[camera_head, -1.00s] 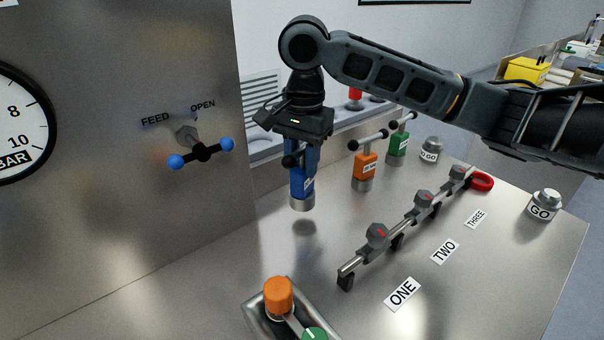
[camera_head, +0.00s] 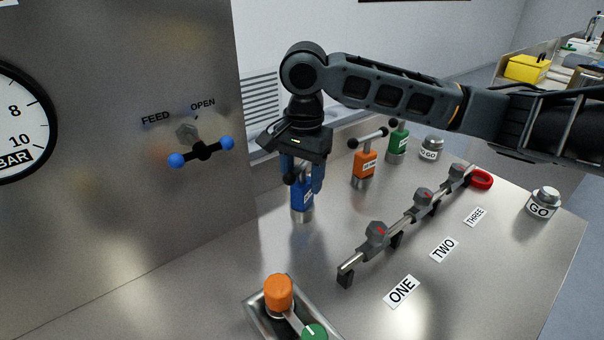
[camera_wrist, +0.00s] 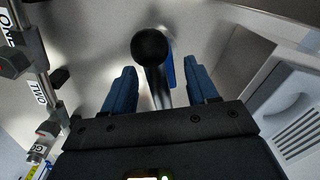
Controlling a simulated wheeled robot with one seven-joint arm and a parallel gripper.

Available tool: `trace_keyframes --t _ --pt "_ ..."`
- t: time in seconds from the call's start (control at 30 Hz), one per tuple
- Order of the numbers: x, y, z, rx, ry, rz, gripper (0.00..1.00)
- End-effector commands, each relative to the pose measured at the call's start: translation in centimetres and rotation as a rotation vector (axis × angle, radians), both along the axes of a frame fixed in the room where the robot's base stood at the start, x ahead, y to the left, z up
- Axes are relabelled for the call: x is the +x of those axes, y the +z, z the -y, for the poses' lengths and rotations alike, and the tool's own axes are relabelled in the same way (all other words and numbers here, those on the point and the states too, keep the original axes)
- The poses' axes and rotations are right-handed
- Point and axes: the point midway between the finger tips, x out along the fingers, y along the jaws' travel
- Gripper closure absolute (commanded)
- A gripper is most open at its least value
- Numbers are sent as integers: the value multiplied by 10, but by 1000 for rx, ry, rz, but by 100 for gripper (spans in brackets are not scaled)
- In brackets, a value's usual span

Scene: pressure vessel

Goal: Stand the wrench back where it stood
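The blue wrench (camera_head: 302,197) stands upright on the metal bench in the head view, its grey socket end down on the bench top. It is in line with the orange wrench (camera_head: 364,163) and the green wrench (camera_head: 397,142). My gripper (camera_head: 303,177) points down over the blue wrench, open, with one blue finger on each side of its upper part. In the wrist view the wrench's dark bar and ball end (camera_wrist: 150,46) show between the spread fingers, with a strip of its blue body beside them. The palm hides part of the handle.
A rail with several knobs (camera_head: 376,236) runs along the bench to the right. An orange-capped piece (camera_head: 278,296) sits in a tray at the front. The FEED valve handle (camera_head: 203,151) sticks out of the steel panel at left. A GO pot (camera_head: 542,204) stands at right.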

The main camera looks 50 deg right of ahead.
Motion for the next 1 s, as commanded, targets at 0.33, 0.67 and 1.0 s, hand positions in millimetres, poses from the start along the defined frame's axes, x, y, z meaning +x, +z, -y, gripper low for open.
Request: trace_keyframes --t 0.33,0.67,1.0 --pt "0 5 0 -2 0 1 41" --pt "0 64 0 0 2 3 41" --pt "-2 116 1 -2 1 1 41"
